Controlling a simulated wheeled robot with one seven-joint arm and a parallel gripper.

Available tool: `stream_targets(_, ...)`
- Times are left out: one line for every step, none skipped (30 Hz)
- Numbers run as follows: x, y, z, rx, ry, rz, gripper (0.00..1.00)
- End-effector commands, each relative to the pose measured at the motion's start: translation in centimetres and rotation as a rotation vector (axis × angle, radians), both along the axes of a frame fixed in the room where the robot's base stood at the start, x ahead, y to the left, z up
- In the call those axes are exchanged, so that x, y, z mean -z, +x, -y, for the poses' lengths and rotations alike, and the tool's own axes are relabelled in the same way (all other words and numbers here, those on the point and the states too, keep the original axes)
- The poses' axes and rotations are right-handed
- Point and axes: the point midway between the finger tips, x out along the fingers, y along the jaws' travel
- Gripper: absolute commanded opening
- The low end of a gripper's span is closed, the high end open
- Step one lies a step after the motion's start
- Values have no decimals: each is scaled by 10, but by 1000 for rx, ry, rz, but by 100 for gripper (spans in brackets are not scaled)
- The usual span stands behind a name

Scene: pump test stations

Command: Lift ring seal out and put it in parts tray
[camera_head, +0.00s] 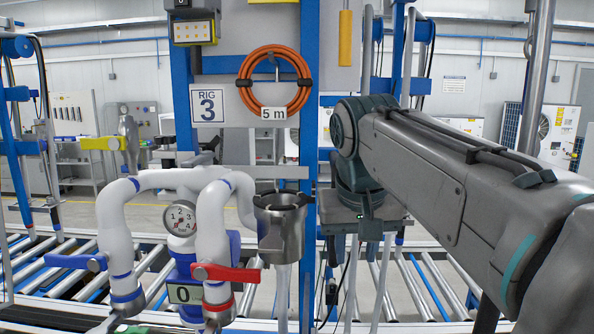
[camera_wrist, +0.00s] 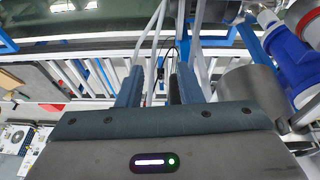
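No ring seal can be made out in either view. A grey metal housing (camera_head: 280,232) with a notched, open top stands right of the white pipes; its inside is mostly hidden. A grey cylinder, likely this housing, shows at the right of the wrist view (camera_wrist: 252,88), beside my gripper. My gripper (camera_wrist: 158,80) has its two fingers apart with nothing held between them. I cannot identify a parts tray in either view.
White pipes (camera_head: 115,235) with a gauge (camera_head: 180,219), a red valve handle (camera_head: 226,273) and a blue handle (camera_head: 75,261) stand left of the housing. A blue post (camera_head: 309,130) and a panel with an orange hose coil (camera_head: 274,82) rise behind. Roller conveyors (camera_head: 420,285) run behind.

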Motion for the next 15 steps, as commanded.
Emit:
stream_targets(-36, 7, -9, -3, 1, 12, 33)
stream_targets(-52, 9, -14, -2, 2, 17, 33)
stream_targets(-73, 11, -20, 0, 3, 23, 33)
stream_targets(-88, 13, -24, 0, 4, 27, 33)
stream_targets(-103, 14, -29, 2, 7, 32, 33)
stream_targets(-122, 14, -34, 6, 11, 38, 33)
stream_targets(-135, 15, -38, 9, 12, 41, 33)
stream_targets(-148, 15, -41, 11, 16, 46, 33)
stream_targets(-163, 14, -45, 16, 21, 50, 33)
stream_targets(-173, 14, -48, 18, 24, 54, 33)
stream_targets(-183, 13, -50, 22, 28, 56, 33)
stream_targets(-193, 12, -53, 25, 32, 58, 33)
stream_targets(-201, 11, -55, 28, 36, 61, 33)
stream_targets(-207, 10, -56, 31, 38, 62, 33)
stream_targets(-214, 9, -58, 34, 42, 64, 33)
